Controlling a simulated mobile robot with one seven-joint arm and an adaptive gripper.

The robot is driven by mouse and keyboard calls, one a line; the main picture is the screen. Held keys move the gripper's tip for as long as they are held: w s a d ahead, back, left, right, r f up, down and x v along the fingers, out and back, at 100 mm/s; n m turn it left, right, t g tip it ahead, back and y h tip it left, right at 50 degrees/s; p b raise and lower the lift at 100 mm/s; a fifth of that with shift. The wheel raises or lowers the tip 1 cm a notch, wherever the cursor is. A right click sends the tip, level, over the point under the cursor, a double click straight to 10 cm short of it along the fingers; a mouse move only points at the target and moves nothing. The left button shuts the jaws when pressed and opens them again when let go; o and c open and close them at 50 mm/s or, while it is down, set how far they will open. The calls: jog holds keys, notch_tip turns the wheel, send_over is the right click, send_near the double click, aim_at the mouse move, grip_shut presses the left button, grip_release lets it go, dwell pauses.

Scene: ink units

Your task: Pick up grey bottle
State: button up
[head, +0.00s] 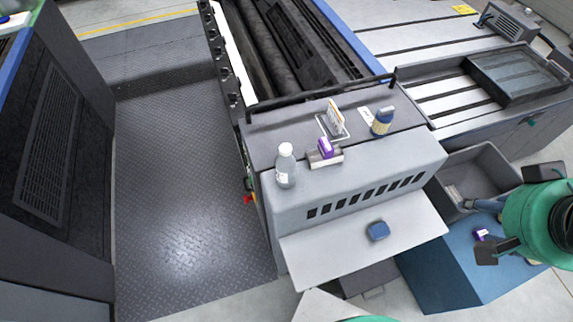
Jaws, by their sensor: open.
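The grey bottle (285,168), translucent with a pale cap and a white label, stands upright on the left front part of the grey machine top (263,140). My gripper (508,214) is at the far right, at the end of my green arm, with its dark jaws spread apart. It is well to the right of the bottle and lower in the picture, apart from it. My green wrist hides part of the gripper. No object shows between the visible jaws.
Right of the bottle are a purple item in a small holder (326,152), a white-and-orange box in a wire stand (335,118) and a blue-and-cream container (382,121). A blue object (377,231) lies on the pale front shelf (325,252). A grey bin (474,166) stands right.

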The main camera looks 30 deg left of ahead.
jog(key=shift+o, duration=1.4)
